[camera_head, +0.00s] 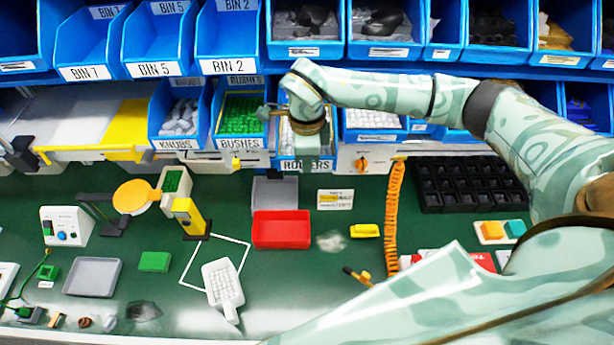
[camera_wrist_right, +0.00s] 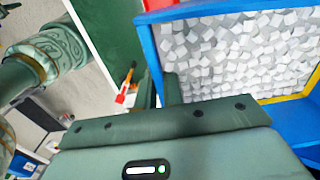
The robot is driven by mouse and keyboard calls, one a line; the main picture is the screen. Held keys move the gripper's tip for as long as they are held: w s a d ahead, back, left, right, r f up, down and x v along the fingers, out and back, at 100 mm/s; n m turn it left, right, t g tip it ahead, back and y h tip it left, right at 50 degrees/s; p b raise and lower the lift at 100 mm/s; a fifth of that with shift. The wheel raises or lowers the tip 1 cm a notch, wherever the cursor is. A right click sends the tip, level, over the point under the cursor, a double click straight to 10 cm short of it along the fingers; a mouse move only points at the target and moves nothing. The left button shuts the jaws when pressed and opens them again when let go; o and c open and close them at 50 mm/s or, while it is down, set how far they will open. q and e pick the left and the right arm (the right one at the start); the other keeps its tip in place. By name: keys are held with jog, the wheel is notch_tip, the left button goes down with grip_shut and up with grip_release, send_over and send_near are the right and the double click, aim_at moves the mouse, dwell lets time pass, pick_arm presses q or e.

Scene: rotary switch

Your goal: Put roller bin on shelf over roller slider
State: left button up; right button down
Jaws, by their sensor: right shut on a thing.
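The roller bin (camera_head: 285,135) is blue, holds many small white rollers, and carries a "ROLLERS" label in the head view. It sits in the lower row, between the green bushes bin and another bin of white pieces. My right gripper (camera_head: 308,145) is at its front and shut on its wall. The wrist view shows the blue bin (camera_wrist_right: 152,45) and its white contents close up, beside the gripper (camera_wrist_right: 172,92). My arm hides much of the bin in the head view. The roller slider is mostly hidden below it, and I cannot tell whether the bin rests on the shelf. My left gripper is not in view.
The bushes bin (camera_head: 240,115) and knobs bin (camera_head: 180,112) stand to the left. Blue bins (camera_head: 228,40) fill the row above. A red tray (camera_head: 281,230), a white scoop (camera_head: 222,283) and an orange coiled cable (camera_head: 393,215) are on the green bench below.

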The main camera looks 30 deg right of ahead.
jog(key=w+d+b, duration=0.1)
jog(key=w, duration=0.1)
jog(key=w+d+b, duration=0.1)
jog(key=w+b, duration=0.1)
jog(key=w, duration=0.1)
jog(key=w+d+b, duration=0.1)
jog(key=w, duration=0.1)
jog(key=shift+w+d+f+b, duration=0.25)
jog(key=shift+w+d+b, duration=0.05)
jog(key=shift+w+d, duration=0.1)
jog(key=shift+f, duration=0.4)
jog(key=shift+s, duration=0.1)
jog(key=c, duration=1.5)
grip_release()
jog(key=shift+a, duration=0.1)
jog(key=shift+o, duration=0.2)
jog(key=shift+r, duration=0.1)
notch_tip(320, 180, up, 3)
jog(key=shift+f+b, duration=0.2)
jog(key=shift+b, duration=0.2)
jog(key=s+a+r+b, duration=0.2)
jog(key=s+a+r, duration=0.4)
jog(key=s+r, duration=0.4)
jog(key=s, duration=0.2)
jog(key=shift+s, duration=0.35)
